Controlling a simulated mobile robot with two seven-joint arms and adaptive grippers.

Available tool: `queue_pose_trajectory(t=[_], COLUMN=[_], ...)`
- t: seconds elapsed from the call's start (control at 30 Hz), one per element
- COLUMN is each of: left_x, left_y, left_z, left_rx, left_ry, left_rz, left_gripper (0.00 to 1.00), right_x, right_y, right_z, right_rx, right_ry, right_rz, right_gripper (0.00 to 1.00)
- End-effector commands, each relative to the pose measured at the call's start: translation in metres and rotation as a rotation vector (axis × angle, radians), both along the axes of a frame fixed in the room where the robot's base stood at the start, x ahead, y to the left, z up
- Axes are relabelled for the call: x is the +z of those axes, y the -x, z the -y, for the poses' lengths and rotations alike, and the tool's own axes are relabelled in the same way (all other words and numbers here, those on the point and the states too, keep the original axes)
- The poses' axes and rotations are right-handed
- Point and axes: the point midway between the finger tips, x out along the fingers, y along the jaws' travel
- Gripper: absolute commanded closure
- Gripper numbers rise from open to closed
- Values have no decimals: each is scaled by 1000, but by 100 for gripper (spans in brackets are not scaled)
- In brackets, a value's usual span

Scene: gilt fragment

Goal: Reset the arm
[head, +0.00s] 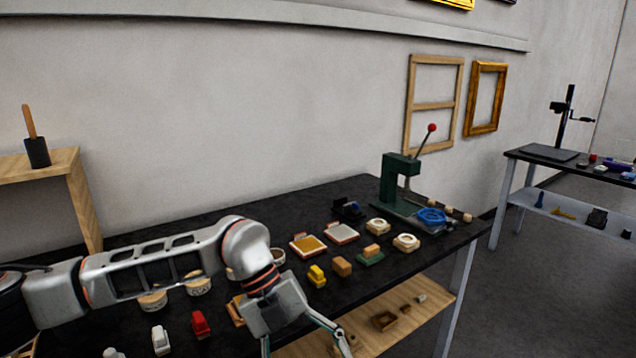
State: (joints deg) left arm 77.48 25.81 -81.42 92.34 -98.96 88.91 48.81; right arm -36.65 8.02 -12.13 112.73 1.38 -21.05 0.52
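My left arm (155,262) reaches in from the left over the black-topped table (330,216). Its wrist bends down near the table's front edge. My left gripper (306,346) points downward at the bottom of the head view. Its two fingers are spread well apart, and nothing shows between them. The fingertips are at or past the picture's lower edge. My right arm and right gripper are not in view.
A green lever press (392,180) stands at the table's right end. A wooden shelf (440,290) lies below. The back middle of the tabletop is fairly clear.

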Motion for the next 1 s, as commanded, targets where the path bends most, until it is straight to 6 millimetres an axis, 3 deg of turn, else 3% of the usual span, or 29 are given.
queue_pose_trajectory(t=[0.03,0.2,0.33,0.47,0.6,0.77,0.87,1.0], left_x=[-5,14,42,69,88,81,59,4], left_y=[20,67,83,80,57,17,-8,-32], left_z=[24,90,123,138,133,105,76,25], left_rx=[-30,-56,7,137,346,660,885,1219], left_ry=[103,473,745,992,1211,1379,1429,1424], left_rz=[-45,-148,-212,-262,-298,-321,-328,-328], left_gripper=[24,24,24,24,24,24,24,24], right_x=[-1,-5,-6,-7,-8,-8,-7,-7], right_y=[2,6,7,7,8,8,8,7], right_z=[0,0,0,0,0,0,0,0], right_rx=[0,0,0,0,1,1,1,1], right_ry=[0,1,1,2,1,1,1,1], right_rz=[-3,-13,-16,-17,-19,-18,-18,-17], right_gripper=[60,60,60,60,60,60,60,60])
